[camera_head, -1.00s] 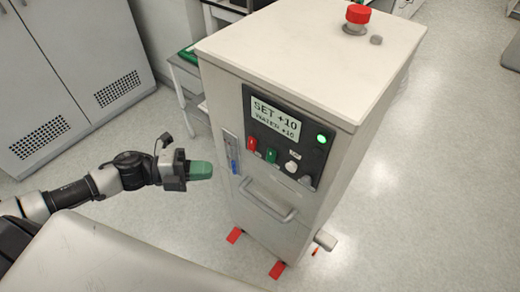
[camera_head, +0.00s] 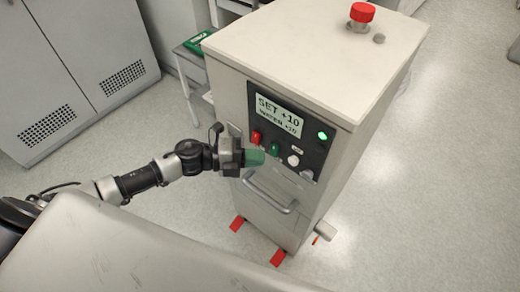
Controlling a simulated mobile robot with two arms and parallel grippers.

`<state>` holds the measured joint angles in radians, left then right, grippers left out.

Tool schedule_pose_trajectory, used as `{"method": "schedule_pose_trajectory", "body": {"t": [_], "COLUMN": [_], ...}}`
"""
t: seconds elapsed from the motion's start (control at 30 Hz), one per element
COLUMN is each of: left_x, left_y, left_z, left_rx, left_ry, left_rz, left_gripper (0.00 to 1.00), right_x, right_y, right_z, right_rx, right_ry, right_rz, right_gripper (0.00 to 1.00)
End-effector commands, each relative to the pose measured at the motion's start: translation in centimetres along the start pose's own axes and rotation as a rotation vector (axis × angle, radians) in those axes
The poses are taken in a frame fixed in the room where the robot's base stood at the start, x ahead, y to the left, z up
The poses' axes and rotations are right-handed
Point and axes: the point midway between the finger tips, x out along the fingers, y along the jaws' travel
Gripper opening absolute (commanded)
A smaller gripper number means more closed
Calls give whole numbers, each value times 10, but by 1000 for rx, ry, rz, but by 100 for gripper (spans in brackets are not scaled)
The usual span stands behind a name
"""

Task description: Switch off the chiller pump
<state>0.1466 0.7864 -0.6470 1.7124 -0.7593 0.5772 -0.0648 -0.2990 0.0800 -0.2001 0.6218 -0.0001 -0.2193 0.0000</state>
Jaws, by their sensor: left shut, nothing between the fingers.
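The chiller (camera_head: 230,90) is a pale grey cabinet standing upright in the middle. Its dark front panel has a display (camera_head: 279,116) reading "SET +10" and "WATER +10". A green lamp (camera_head: 322,135) is lit at the panel's right. Below the display are a red switch (camera_head: 256,137), a green switch (camera_head: 274,149) and a white knob (camera_head: 293,160). My left gripper (camera_head: 262,157) is shut and empty, its green fingertips in front of the panel, just below the red and green switches. I cannot tell whether it touches the panel. My right gripper is not in view.
A bar handle (camera_head: 268,196) crosses the chiller front below the panel. A red cap (camera_head: 362,12) stands on its top. Red floor marks (camera_head: 237,223) lie at its foot. Grey cabinets (camera_head: 75,70) stand at the left. The floor at the right is clear.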

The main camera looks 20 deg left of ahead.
Motion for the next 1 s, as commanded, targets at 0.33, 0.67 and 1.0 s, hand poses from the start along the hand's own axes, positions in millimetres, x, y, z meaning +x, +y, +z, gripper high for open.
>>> {"method": "schedule_pose_trajectory", "body": {"t": [0.33, 0.67, 1.0], "left_x": [12, 13, 21], "left_y": [1, 4, 14], "left_z": [13, 13, 20], "left_rx": [-1, 6, 119], "left_ry": [0, 1, 0], "left_rz": [0, -8, -125], "left_gripper": [0, 0, 0], "right_x": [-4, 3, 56], "right_y": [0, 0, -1], "right_z": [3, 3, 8], "right_rx": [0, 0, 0], "right_ry": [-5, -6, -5], "right_rz": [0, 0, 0], "right_gripper": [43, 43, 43]}}
